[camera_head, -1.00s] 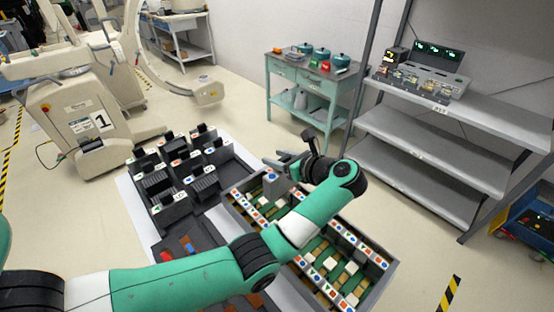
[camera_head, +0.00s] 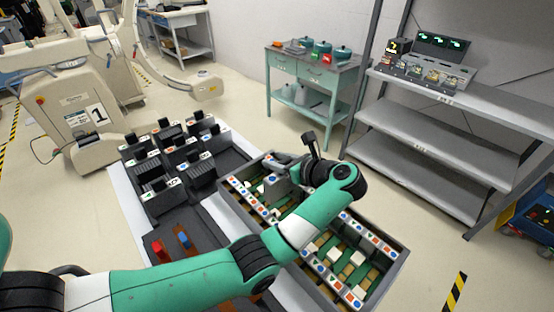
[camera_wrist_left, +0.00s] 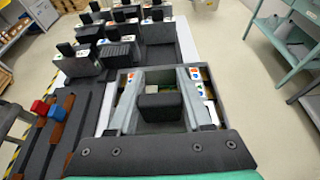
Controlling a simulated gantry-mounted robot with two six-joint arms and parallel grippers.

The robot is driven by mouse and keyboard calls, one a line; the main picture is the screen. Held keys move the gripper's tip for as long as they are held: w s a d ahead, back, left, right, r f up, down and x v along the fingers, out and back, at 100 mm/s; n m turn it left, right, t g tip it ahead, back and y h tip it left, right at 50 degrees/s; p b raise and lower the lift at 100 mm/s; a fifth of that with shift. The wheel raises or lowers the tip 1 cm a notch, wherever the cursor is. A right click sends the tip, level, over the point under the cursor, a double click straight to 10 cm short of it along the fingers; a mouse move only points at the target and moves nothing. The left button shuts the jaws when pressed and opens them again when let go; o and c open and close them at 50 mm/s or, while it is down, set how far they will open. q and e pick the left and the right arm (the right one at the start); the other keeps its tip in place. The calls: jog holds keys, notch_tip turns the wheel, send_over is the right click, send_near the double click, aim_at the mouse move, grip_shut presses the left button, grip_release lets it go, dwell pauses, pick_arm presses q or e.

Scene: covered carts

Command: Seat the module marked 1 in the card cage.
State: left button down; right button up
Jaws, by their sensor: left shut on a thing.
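My left gripper (camera_head: 287,163) is over the far end of the card cage (camera_head: 252,207), an open grey box with green boards inside and rails with coloured marks. In the left wrist view the gripper (camera_wrist_left: 160,84) is shut on the black handle of a module (camera_wrist_left: 160,106). The module's body and number are mostly hidden, so I cannot read a 1 on it or tell how deep it sits. Several other modules (camera_head: 172,165) with black handles stand in a holder left of the cage. My right gripper is not in view.
A red handle (camera_head: 159,251) and a blue handle (camera_head: 184,239) stand on dark rails left of the cage. A pale machine (camera_head: 80,110) bearing a 1 is behind at left. A teal cart (camera_head: 312,75) and grey shelving (camera_head: 450,100) stand behind.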

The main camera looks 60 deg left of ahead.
pick_arm(q)
notch_tip(320, 180, down, 7)
jog(key=b, duration=0.6)
jog(key=shift+f, duration=0.2)
jog(key=shift+f+b, duration=0.15)
jog(key=shift+b, duration=0.15)
jog(key=shift+c, duration=1.2)
grip_release()
jog(key=p+v, duration=0.5)
jog(key=v, duration=0.6)
jog(key=shift+d, duration=0.3)
jog(key=shift+w, duration=0.1)
